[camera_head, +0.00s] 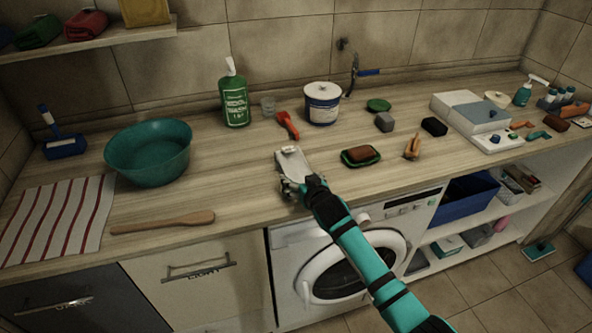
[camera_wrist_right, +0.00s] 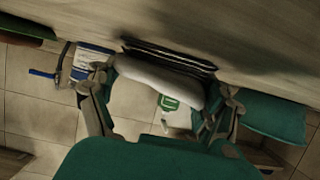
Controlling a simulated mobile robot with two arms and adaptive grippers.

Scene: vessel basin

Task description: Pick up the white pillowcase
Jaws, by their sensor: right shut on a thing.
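The white pillowcase (camera_head: 292,161) is a small folded white piece at the counter's middle, above the washing machine's front. My right gripper (camera_head: 294,181) reaches it from the front right and is shut on it. In the right wrist view the pillowcase (camera_wrist_right: 158,78) is a rounded white roll between the two fingers of my right gripper (camera_wrist_right: 160,100). Its far side is hidden, and I cannot tell whether it touches the counter. My left gripper is not in view.
The wooden counter (camera_head: 240,180) holds a teal basin (camera_head: 148,165), green bottle (camera_head: 235,100), red tool (camera_head: 287,125), white-and-blue tub (camera_head: 322,104) and green dish with a brown block (camera_head: 361,156). A striped cloth (camera_head: 55,220) and wooden paddle (camera_head: 163,223) lie left. Bare counter surrounds the pillowcase.

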